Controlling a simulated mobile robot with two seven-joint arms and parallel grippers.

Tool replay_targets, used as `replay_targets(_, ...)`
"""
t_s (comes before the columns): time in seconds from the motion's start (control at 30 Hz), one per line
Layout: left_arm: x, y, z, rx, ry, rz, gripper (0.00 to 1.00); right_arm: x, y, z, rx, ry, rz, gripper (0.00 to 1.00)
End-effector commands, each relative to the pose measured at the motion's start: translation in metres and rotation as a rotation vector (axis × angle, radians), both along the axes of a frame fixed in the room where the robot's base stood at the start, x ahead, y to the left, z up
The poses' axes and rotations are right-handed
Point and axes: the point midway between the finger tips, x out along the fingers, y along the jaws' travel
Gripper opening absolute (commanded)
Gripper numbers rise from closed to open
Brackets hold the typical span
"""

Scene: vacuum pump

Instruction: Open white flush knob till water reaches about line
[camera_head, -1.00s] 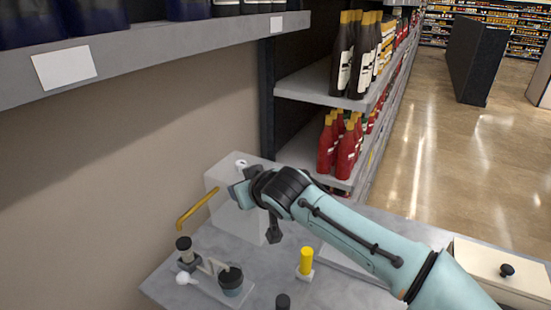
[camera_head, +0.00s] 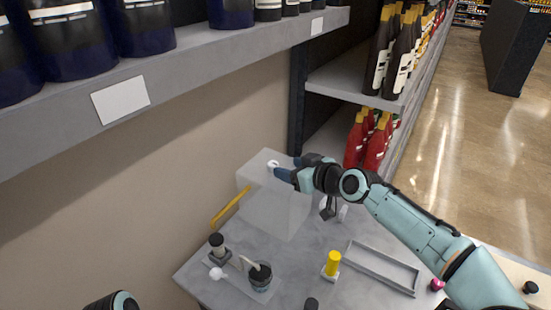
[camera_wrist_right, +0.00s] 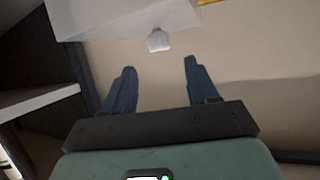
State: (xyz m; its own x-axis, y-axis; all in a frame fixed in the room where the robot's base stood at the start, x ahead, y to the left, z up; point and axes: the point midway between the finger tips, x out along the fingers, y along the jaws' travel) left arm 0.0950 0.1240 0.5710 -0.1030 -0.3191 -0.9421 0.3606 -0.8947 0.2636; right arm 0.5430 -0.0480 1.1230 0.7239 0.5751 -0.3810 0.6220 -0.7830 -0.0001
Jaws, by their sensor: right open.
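A pale, translucent tank (camera_head: 268,210) stands at the back of the grey bench against the wall. A small white knob (camera_head: 273,163) sits at its top; in the right wrist view a white knob (camera_wrist_right: 158,41) shows at the tank's edge. My right gripper (camera_head: 281,172) is beside this knob, at its right. In the right wrist view its two blue fingers (camera_wrist_right: 160,68) are spread and empty, with the knob beyond the gap between the tips. I see no water or line mark on the tank. Only a dark rounded arm part shows at the lower left; my left gripper is not visible.
A yellow tube (camera_head: 230,207) leans beside the tank. A small pump assembly (camera_head: 260,275) with black caps and a white ball-like part (camera_head: 217,273) stands in front. A yellow cylinder (camera_head: 333,263) and a grey tray frame (camera_head: 383,268) are to the right. A bottle shelf (camera_head: 200,50) overhangs behind.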

Motion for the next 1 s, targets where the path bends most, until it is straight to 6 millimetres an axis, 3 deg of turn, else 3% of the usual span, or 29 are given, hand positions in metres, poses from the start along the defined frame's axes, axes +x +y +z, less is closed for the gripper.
replay_targets(0.13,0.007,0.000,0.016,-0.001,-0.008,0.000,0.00,0.024,0.022,-0.009,0.000,0.002,0.006,0.59)
replay_targets(0.4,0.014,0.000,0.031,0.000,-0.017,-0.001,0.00,0.054,0.044,-0.026,0.000,0.001,0.002,0.59)
replay_targets(0.83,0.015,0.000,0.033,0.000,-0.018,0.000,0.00,0.061,0.049,-0.032,-0.001,0.000,0.000,0.59)
replay_targets(0.87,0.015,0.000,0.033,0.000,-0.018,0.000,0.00,0.061,0.049,-0.032,-0.001,0.000,0.000,0.52)
replay_targets(1.0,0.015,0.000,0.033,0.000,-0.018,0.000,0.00,0.060,0.049,-0.032,-0.001,0.000,0.000,0.07)
